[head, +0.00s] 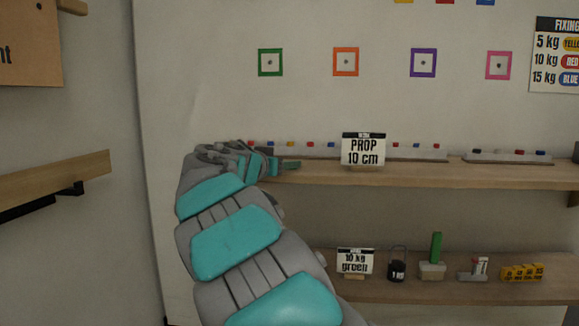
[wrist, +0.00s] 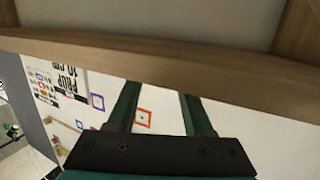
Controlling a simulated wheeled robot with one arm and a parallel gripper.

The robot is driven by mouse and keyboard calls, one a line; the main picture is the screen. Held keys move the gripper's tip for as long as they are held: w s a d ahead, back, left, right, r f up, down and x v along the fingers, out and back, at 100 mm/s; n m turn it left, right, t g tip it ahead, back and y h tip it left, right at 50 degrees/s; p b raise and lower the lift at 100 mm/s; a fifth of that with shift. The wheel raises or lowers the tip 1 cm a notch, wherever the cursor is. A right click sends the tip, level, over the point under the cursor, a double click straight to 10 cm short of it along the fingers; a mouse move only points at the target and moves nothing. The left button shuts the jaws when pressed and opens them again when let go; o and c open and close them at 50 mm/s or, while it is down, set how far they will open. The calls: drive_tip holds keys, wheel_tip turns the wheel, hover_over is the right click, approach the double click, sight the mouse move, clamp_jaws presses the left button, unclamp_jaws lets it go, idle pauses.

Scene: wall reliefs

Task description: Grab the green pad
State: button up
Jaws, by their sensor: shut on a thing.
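A green upright block (head: 436,245) stands in a pale grey base on the lower shelf, right of centre. It is the only clear green pad-like piece I see, and my gripper is well away from it. My gripper (head: 291,165) is at the left end of the upper shelf, left of the "PROP 10 cm" sign. In the wrist view its two dark green fingers (wrist: 160,110) stand apart, and a wooden shelf edge hides their tips. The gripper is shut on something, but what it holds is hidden.
The upper shelf (head: 480,172) carries the "PROP 10 cm" sign (head: 363,150) and strips of small coloured pieces.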

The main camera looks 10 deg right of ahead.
clamp_jaws()
drive_tip(key=shift+r, duration=0.1)
